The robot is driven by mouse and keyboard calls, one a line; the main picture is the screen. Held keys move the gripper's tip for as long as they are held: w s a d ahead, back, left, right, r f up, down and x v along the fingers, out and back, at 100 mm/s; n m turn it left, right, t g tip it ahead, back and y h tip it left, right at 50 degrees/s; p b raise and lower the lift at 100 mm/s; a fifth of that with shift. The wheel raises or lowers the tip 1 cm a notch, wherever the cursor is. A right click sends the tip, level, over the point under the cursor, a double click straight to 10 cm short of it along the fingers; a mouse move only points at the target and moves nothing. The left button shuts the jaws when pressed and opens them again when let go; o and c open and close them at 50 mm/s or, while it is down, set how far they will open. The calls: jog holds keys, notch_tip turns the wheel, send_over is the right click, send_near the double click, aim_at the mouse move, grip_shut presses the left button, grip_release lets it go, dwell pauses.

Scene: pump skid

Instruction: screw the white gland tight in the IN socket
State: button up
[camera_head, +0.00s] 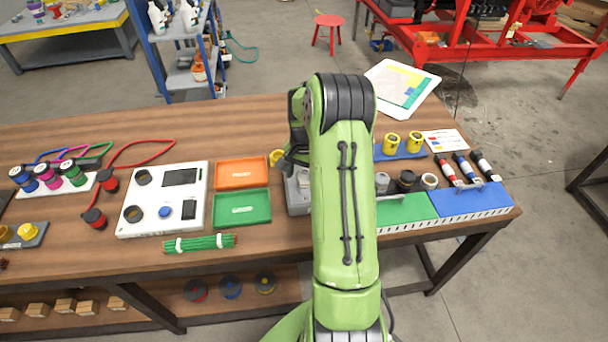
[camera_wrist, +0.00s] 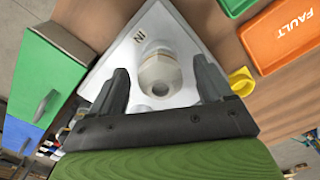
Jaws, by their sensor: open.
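The white gland (camera_wrist: 160,73) stands in the socket beside the letters IN on a pale grey box (camera_wrist: 180,25) in the wrist view. I cannot tell how deep its thread sits. My gripper (camera_wrist: 161,68) is open, with one dark finger on each side of the gland and a visible gap on both sides.
An orange tray (camera_head: 241,172) marked FAULT and a green tray (camera_head: 242,208) lie left of the box. A yellow part (camera_wrist: 241,80) is close beside one finger. Green (camera_head: 405,211) and blue (camera_head: 470,200) lidded boxes with handles stand at right.

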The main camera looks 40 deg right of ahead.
jog(key=c, duration=1.1)
jog(key=o, duration=0.4)
jog(key=c, duration=0.4)
jog(key=shift+o, duration=0.2)
jog(key=m, duration=0.4)
jog(key=m+b, duration=0.1)
jog(key=m, duration=0.4)
jog(key=o, duration=1.1)
